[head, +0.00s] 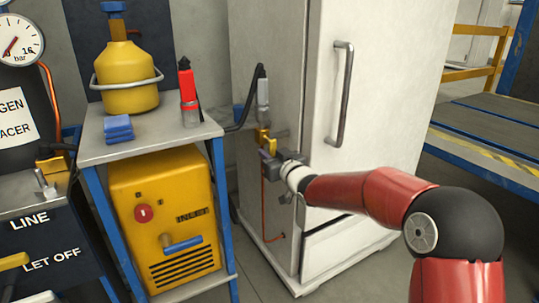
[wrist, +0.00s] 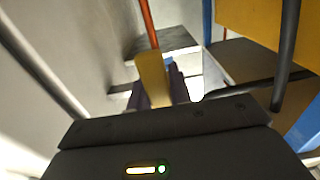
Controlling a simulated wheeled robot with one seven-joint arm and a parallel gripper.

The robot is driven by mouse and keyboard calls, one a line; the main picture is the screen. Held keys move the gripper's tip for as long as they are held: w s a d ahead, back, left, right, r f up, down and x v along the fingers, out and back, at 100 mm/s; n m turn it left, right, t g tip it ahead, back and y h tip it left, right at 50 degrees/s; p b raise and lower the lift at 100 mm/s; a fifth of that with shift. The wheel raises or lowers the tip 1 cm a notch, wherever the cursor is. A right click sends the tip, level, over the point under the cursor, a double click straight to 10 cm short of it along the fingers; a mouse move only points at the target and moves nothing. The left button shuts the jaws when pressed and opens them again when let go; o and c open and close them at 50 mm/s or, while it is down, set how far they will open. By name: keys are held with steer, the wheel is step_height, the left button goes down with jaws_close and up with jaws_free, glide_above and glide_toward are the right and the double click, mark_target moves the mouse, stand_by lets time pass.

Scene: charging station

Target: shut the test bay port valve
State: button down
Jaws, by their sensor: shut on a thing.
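The yellow valve handle (head: 264,137) is on the left side of the white cabinet, just below a grey connector (head: 263,92) on a black hose. My gripper (head: 268,153) reaches it from the lower right. In the wrist view, the yellow handle (wrist: 153,76) stands between the two dark fingers of my gripper (wrist: 157,92), which are shut on it. The handle's lower end is hidden by the gripper body. The valve body is mostly hidden, so I cannot tell how far it is turned.
The white cabinet (head: 385,110) with a long door handle stands right of the valve. A bench (head: 160,137) with a yellow bottle, blue cloths and a red-topped bottle stands left, above a yellow machine (head: 165,218). A copper pipe (head: 265,212) runs below the valve.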

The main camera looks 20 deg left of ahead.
steer(key=shift+m, duration=0.3)
steer(key=shift+s+a+r+m+b, duration=0.2)
steer(key=shift+s+a+r+m, duration=0.4)
steer(key=shift+m, duration=2.35)
steer(key=shift+s+a+r+m+b, duration=0.25)
steer(key=shift+s+r+m, duration=0.35)
steer(key=shift+m, duration=2.3)
steer(key=shift+s+a+r+m+b, duration=0.3)
steer(key=shift+r+m, duration=0.55)
steer(key=shift+m, duration=2.1)
steer(key=shift+a, duration=0.2)
steer(key=c, duration=1.3)
jaws_free()
steer(key=shift+s+d, duration=0.1)
steer(key=shift+v, duration=3.85)
